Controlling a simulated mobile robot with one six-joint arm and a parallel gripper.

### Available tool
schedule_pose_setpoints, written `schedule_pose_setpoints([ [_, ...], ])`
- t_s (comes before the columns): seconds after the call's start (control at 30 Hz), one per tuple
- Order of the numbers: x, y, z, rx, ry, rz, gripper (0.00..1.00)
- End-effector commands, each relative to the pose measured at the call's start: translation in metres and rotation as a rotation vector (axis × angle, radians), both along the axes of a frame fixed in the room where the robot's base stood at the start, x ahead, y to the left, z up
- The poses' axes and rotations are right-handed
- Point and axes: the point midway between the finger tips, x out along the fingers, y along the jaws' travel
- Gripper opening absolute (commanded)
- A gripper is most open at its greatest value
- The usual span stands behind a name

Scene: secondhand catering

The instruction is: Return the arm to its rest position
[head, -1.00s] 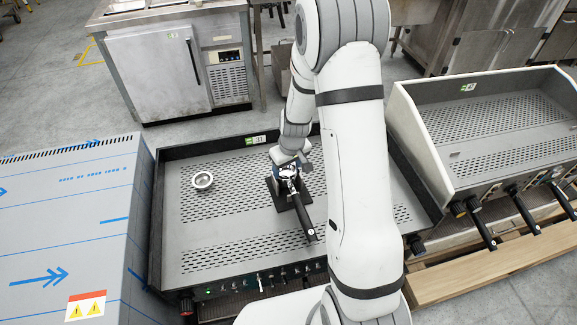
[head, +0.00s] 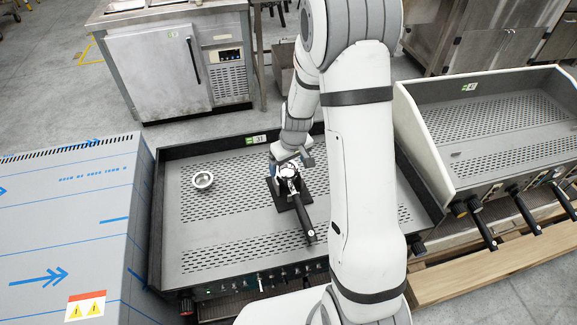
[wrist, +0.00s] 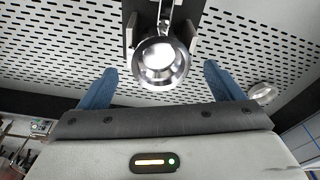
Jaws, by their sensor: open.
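My gripper (head: 293,157) hangs at the end of my white arm, just above and behind a shiny round metal piece (head: 289,172) with a black handle (head: 306,226). That piece rests on a dark stand (head: 275,190) on the perforated metal tray. In the wrist view my gripper (wrist: 160,70) has its two blue fingers spread wide. The round metal piece (wrist: 160,62) shows in the gap between them, with no visible contact. The fingers hold nothing.
A small metal cup (head: 202,180) stands on the tray (head: 215,262) to the left; it also shows in the wrist view (wrist: 263,93). A blue-lined metal box (head: 65,215) is left of the tray. Another perforated unit (head: 490,125) stands to the right. Floor shows behind.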

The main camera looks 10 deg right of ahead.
Motion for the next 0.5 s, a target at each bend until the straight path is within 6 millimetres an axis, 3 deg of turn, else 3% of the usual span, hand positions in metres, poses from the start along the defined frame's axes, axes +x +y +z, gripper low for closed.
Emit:
schedule_pose_setpoints([
  [0.23,-0.006,-0.003,0.039,0.0,-0.003,-0.001,0.87],
  [0.5,-0.009,-0.003,0.054,0.0,0.001,-0.002,0.87],
])
